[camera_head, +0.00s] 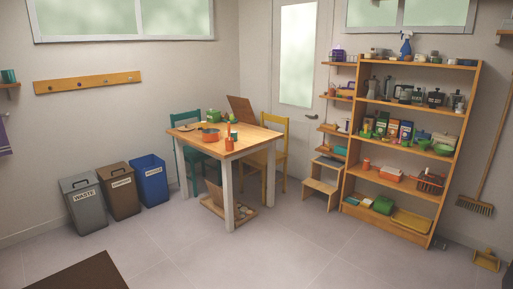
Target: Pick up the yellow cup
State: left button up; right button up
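Neither of my grippers shows in the head view. I cannot make out a clear yellow cup at this size. The wooden table (256,140) in the middle of the room holds several small things. An orange cup-like thing (229,144) stands near its front edge, beside an orange bowl (210,135). A green pot-like thing (213,115) is further back. Another small orange cup-like thing (366,164) stands on a lower shelf of the wooden shelf unit (465,120) at the right.
A teal chair (181,152) and a yellow chair (275,165) stand at the table. Grey (84,205), brown (120,190) and blue (150,181) bins line the left wall. A step stool (323,183) stands by the shelves. The foreground floor is mostly clear, with a dark mat (82,274).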

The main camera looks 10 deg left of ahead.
aim_at(204, 124)
jog(key=i+j+u, duration=0.35)
jog(key=i, duration=0.15)
jog(key=i+j+u, duration=0.2)
jog(key=i+u, duration=0.15)
jog(key=i, duration=0.15)
jog(key=i+u, duration=0.35)
jog(key=i, duration=0.15)
jog(key=i+j, duration=0.1)
jog(key=i, duration=2.35)
